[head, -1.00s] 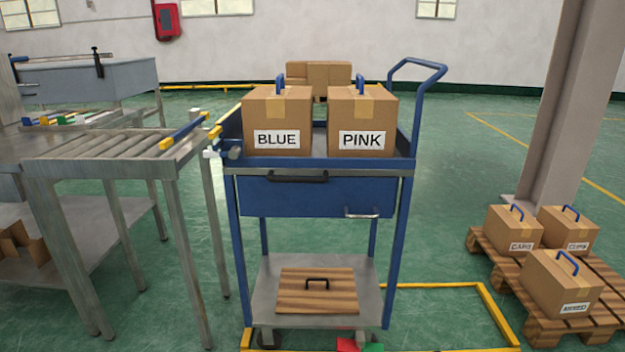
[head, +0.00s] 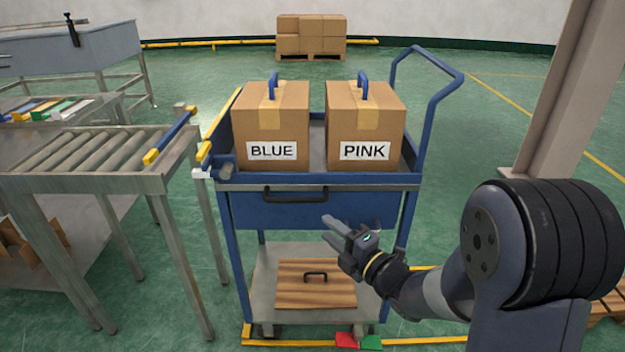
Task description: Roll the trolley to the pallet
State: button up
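The blue trolley (head: 255,208) stands upright in the middle, inside a yellow floor outline. Its push handle (head: 455,84) rises at the right. Two cartons, marked BLUE (head: 271,125) and PINK (head: 364,125), stand on its top. My gripper (head: 327,228) is in front of the trolley's drawer, its fingers apart and empty, pointing left. I cannot tell whether it touches the trolley. A wooden pallet (head: 612,300) shows only as a sliver at the right edge. My arm hides the rest of it and its cartons.
A roller conveyor (head: 85,155) stands close to the trolley's left. A pillar (head: 565,95) rises at right. Stacked cartons (head: 311,36) sit on a far pallet. Red (head: 345,340) and green (head: 371,342) pedals are at the trolley's foot. Green floor is open behind and to the right.

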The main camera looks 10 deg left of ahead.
aim_at(294, 199)
jog(key=w+a+r, duration=0.1)
jog(key=w+a, duration=0.1)
jog(key=a, duration=0.1)
jog(key=w+a+r+n+y, duration=0.1)
jog(key=a, duration=0.2)
jog(key=w+a+r+n+y, duration=0.1)
jog(key=w+a, duration=0.1)
jog(key=a, duration=0.2)
jog(key=shift+w+g, duration=0.3)
jog(key=shift+c, duration=0.4)
grip_shut()
